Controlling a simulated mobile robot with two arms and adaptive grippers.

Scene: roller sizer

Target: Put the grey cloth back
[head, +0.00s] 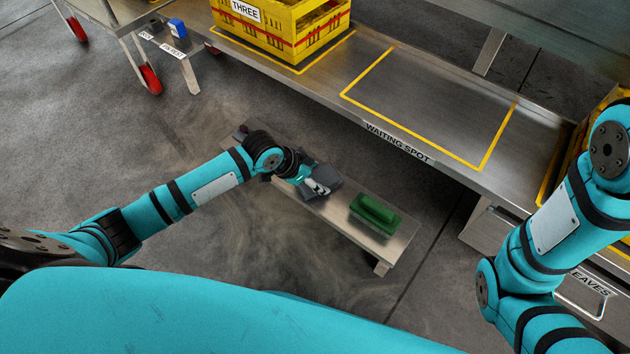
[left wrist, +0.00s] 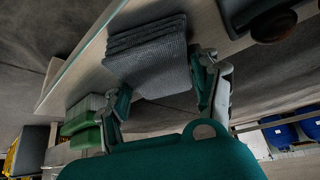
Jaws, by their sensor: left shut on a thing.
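The grey cloth (head: 325,177) is a folded, layered pad at the low narrow bench (head: 340,217). In the left wrist view the cloth (left wrist: 150,52) sits between the two fingers of my left gripper (left wrist: 163,95), which is shut on it. In the head view my left gripper (head: 316,187) is over the middle of the bench and partly covers the cloth. I cannot tell whether the cloth's underside touches the bench top. My right arm shows at the right of the head view, but its gripper is out of view.
A green block-like thing (head: 375,213) lies on the bench's near right end. A dark item with a brown knob (left wrist: 272,25) is at the other end. Behind stands a metal table with a yellow crate (head: 285,25) and an empty yellow-outlined area labelled WAITING SPOT (head: 430,105).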

